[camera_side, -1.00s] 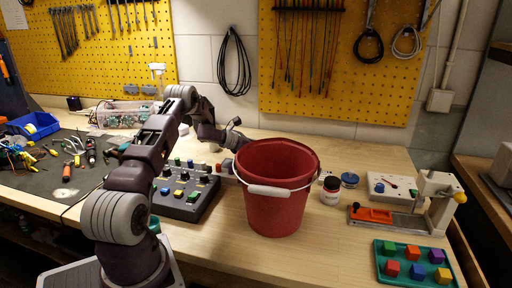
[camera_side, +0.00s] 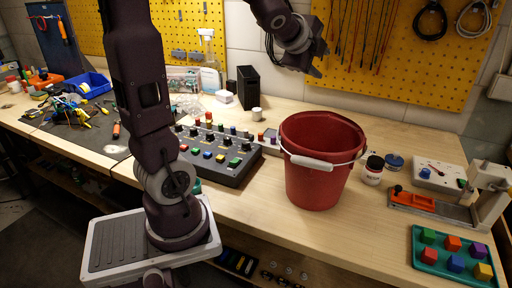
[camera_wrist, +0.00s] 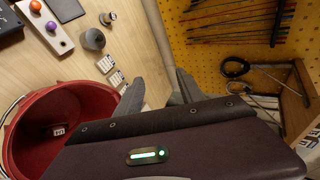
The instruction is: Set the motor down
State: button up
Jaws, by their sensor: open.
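A small grey cylinder, which looks like the motor (camera_side: 256,114), stands upright on the bench behind the red bucket and beside a black box. It also shows in the wrist view, where this grey motor (camera_wrist: 92,39) has a small round piece on top or beside it. My gripper (camera_side: 318,60) is raised in the air above the back of the bench, to the right of the motor and apart from it. In the wrist view my gripper (camera_wrist: 160,90) has its two grey fingers spread with nothing between them.
The red bucket (camera_side: 318,180) stands mid-bench; a small marked block (camera_wrist: 58,130) lies inside it. A button console (camera_side: 220,155) is to its left. Jars, a clamp fixture (camera_side: 435,205) and a green tray (camera_side: 448,268) are at right. A black box (camera_side: 248,88) stands behind.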

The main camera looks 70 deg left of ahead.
jog(key=s+d+f+n+g+h, duration=0.2)
jog(key=s+d+n, duration=0.3)
jog(key=s+d, duration=0.5)
jog(key=s+d+f+n+g+h, duration=0.2)
jog(key=s+d+f+n+h, duration=0.2)
jog(key=s+d, duration=0.7)
jog(key=s+f+n, duration=0.1)
jog(key=s+n, duration=0.1)
jog(key=s, duration=0.1)
jog(key=shift+s+d+f+n, duration=0.15)
jog(key=shift+s+n, duration=0.1)
jog(key=shift+n, duration=0.05)
